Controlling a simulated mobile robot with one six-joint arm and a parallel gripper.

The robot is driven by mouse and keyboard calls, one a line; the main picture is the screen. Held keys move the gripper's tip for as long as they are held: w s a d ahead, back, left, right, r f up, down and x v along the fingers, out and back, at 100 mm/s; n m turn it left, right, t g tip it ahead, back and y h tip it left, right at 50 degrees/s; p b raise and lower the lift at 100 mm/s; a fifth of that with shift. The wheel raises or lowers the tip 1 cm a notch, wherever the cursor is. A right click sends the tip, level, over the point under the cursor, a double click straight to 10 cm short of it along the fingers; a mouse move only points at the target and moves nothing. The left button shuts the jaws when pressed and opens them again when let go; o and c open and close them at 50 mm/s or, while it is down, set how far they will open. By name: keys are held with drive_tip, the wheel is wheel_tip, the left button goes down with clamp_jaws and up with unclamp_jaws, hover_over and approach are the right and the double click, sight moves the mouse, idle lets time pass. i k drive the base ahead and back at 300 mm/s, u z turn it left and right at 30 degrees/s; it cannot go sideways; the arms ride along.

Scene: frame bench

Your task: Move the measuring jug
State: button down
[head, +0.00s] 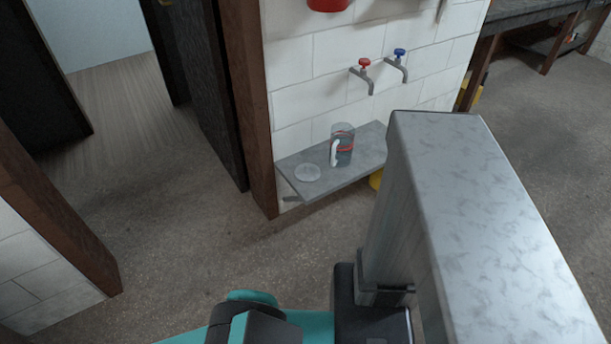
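The measuring jug (344,146) is a clear, greyish vessel with red markings and a white handle on its left side. It stands upright on a grey wall shelf (318,188), below two taps. My gripper is not in view. Parts of my own arm and column show at the bottom and right, well apart from the jug. The column hides the right end of the shelf.
A red-topped tap (364,72) and a blue-topped tap (398,62) jut out above. A brown post (250,110) stands left of the shelf. The floor (190,230) in front is clear.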

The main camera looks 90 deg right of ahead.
sight(342, 135)
drive_tip(key=u, duration=0.75)
drive_tip(key=k, duration=2.25)
drive_tip(key=z, duration=0.8)
